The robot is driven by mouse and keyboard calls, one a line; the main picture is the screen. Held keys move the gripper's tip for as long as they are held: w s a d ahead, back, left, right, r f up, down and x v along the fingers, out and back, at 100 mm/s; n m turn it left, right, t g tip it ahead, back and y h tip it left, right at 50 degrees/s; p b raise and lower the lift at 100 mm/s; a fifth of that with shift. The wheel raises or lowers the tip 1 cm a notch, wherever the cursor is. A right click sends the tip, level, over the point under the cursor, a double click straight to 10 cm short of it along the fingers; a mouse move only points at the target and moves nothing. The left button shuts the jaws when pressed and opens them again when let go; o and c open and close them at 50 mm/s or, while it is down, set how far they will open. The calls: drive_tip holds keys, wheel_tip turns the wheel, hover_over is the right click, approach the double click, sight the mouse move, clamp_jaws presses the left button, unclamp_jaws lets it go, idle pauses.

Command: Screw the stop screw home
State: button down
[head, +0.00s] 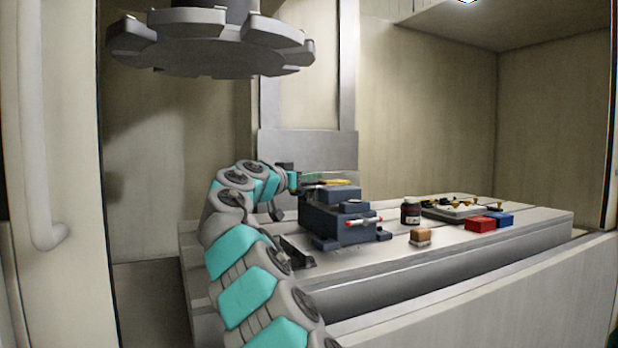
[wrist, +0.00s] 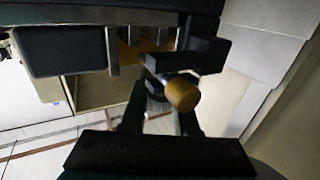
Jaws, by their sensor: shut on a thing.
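My gripper (head: 293,182) is at the left side of the dark blue vise (head: 338,222), near the top. In the wrist view my gripper (wrist: 158,103) has its two fingers closed around a small part at the vise's edge. A brass-coloured round end (wrist: 182,94) shows there beside a dark fitting; it looks like the stop screw, though its thread is hidden. How deep it sits cannot be told. In the head view the screw is hidden by my gripper. A yellow piece (head: 335,182) lies at the top of the vise.
The vise stands on a slotted machine table (head: 390,262). To its right are a dark bottle (head: 410,214), a tray of small parts (head: 450,212), a red block (head: 479,225), a blue block (head: 503,218) and a tan block (head: 420,235). A tool carousel (head: 210,52) hangs above.

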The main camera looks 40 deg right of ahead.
drive_tip(key=c, duration=0.7)
unclamp_jaws()
drive_tip(key=shift+o, duration=0.2)
drive_tip(key=shift+a, duration=0.1)
drive_tip(key=b+v, duration=0.2)
drive_tip(key=v, duration=0.5)
drive_tip(key=shift+a, duration=0.35)
drive_tip(key=shift+s, duration=0.1)
